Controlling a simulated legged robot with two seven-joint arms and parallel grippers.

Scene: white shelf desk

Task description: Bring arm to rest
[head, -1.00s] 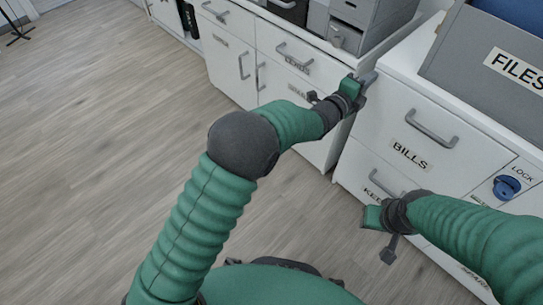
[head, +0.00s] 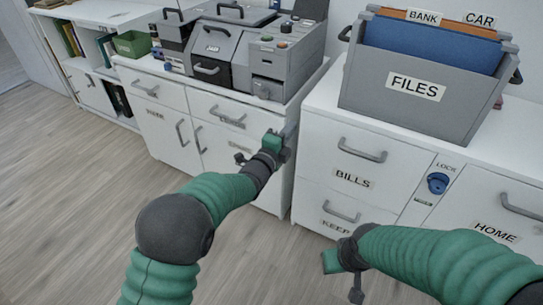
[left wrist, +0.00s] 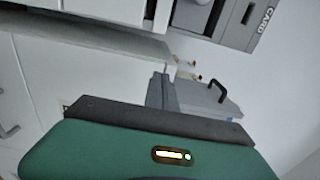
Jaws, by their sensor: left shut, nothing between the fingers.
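My left arm comes in from the lower left of the head view. Its gripper (head: 287,139) is at the gap between the two white cabinets, near the upper right edge of the left one. The left gripper is shut and holds nothing. Its shut grey fingers also show in the left wrist view (left wrist: 163,92). My right arm comes in from the lower right. Its gripper (head: 340,262) hangs in front of the lower drawers of the right cabinet, and its fingers are too unclear to tell their state.
The right cabinet (head: 318,190) has drawers marked BILLS and KEEP and a blue lock knob (head: 437,183). A grey FILES box (head: 400,85) stands on it. The left cabinet (head: 165,125) carries a grey machine (head: 215,50). A green bin (head: 131,43) stands further left. Wooden floor (head: 70,200) is clear at left.

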